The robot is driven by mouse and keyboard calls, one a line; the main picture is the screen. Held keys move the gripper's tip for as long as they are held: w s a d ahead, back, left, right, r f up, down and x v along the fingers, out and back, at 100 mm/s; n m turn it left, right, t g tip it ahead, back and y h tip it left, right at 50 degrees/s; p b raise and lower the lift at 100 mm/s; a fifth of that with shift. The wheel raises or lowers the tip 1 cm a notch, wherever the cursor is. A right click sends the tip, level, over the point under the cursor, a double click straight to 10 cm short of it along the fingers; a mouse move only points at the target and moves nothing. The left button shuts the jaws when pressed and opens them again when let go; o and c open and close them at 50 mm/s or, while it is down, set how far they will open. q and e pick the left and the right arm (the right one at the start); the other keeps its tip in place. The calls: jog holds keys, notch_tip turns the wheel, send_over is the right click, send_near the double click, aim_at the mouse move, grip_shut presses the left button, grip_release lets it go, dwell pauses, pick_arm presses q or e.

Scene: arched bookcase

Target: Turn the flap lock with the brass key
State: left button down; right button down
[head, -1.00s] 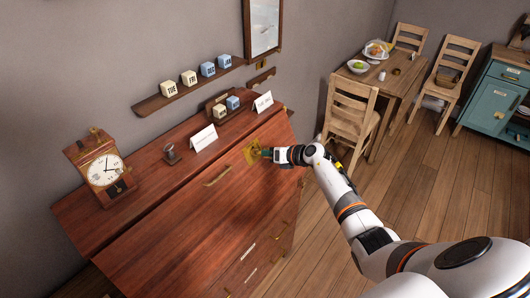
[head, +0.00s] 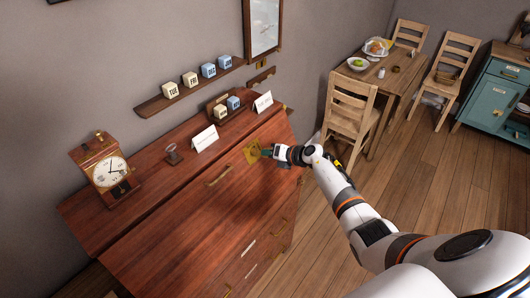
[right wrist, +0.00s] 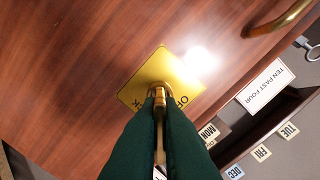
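The wooden flap (head: 190,225) is closed and slopes down the front of the bureau. A brass lock plate (head: 252,152) sits near its upper right edge; in the right wrist view the plate (right wrist: 172,72) shows partly hidden lettering. My right gripper (head: 268,152) is at the plate. In the right wrist view its green fingers (right wrist: 160,105) are closed around the brass key (right wrist: 159,95), whose end is at the plate's centre. How deep the key sits in the lock is hidden. My left gripper is not in view.
A brass handle (head: 219,176) is left of the lock on the flap. A clock (head: 106,168), small stand (head: 172,154) and white cards (head: 204,138) stand on the top. Date blocks (head: 190,79) sit on a wall shelf. Open floor lies to the right.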

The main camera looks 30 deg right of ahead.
dwell(0.4)
jog(key=shift+r+m+p, duration=0.15)
jog(key=shift+m+p, duration=0.3)
jog(key=shift+m, duration=0.05)
jog(key=m, duration=0.2)
jog(key=shift+m, duration=0.3)
jog(key=c, duration=1.5)
grip_release()
jog(key=shift+w+a+f, duration=0.1)
jog(key=shift+f, duration=0.1)
jog(key=shift+c, duration=0.2)
